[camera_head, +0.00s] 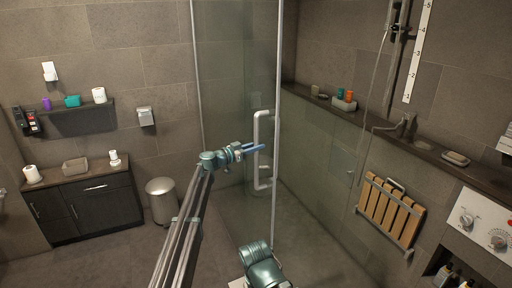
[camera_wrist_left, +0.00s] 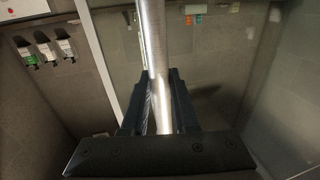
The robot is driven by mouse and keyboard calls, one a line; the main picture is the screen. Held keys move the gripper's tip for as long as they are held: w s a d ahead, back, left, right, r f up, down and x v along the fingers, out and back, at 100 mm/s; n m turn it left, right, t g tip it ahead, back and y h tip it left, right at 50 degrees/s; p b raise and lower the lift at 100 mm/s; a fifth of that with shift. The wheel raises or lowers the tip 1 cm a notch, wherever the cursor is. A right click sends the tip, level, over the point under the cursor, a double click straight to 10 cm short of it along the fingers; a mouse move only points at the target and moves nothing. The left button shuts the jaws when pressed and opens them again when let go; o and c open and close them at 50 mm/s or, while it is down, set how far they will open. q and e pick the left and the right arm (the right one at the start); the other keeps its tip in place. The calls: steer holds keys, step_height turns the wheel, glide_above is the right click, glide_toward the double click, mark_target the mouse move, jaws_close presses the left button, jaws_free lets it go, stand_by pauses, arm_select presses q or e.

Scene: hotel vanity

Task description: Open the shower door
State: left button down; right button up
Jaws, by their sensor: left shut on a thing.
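The shower door (camera_head: 228,90) is a glass panel with pale metal edges, in the middle of the head view. A white vertical bar handle (camera_head: 256,135) stands out near its right edge. My left gripper (camera_head: 258,149) reaches in from the left, with its fingers at the handle. In the left wrist view, the handle bar (camera_wrist_left: 156,60) runs between the two dark fingers (camera_wrist_left: 158,105), which are shut on it. The door appears to stand at an angle, but I cannot tell exactly how far it is open.
A dark cabinet (camera_head: 95,207) and a metal bin (camera_head: 161,198) stand at the left. A ledge (camera_head: 380,128) with toiletries and a folding wooden seat (camera_head: 391,211) are on the right wall.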

arm_select(q)
steer(key=shift+w+a+f, duration=0.1)
steer(key=shift+w, duration=0.05)
steer(key=c, duration=0.7)
jaws_free()
steer(key=v, duration=1.3)
steer(key=shift+s+a, duration=0.2)
steer(key=shift+a, duration=0.1)
